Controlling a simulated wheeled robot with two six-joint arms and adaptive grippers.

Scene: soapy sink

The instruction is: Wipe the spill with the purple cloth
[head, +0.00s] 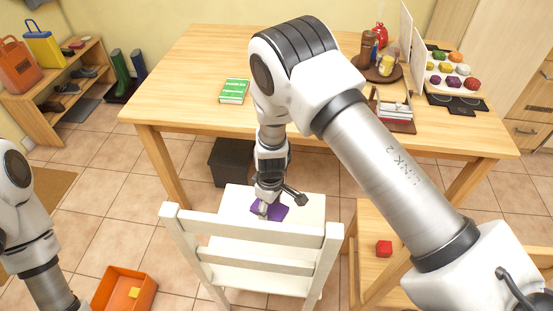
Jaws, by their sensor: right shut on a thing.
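The purple cloth (277,212) lies low at the seat of the white chair (311,205), under my right gripper (266,208). My right gripper points down and is shut on the cloth, which spreads out on both sides of the fingers. The cloth appears to touch the seat, but the chair's backrest and my gripper hide part of it. No spill can be made out; any spill there may be under the cloth or behind my arm. Part of my left arm shows at the left edge, and its gripper is out of the picture.
A wooden table (185,90) stands behind the chair, with a green book (234,91) on it. An orange bin (118,287) and a dark bin (229,165) stand on the floor.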

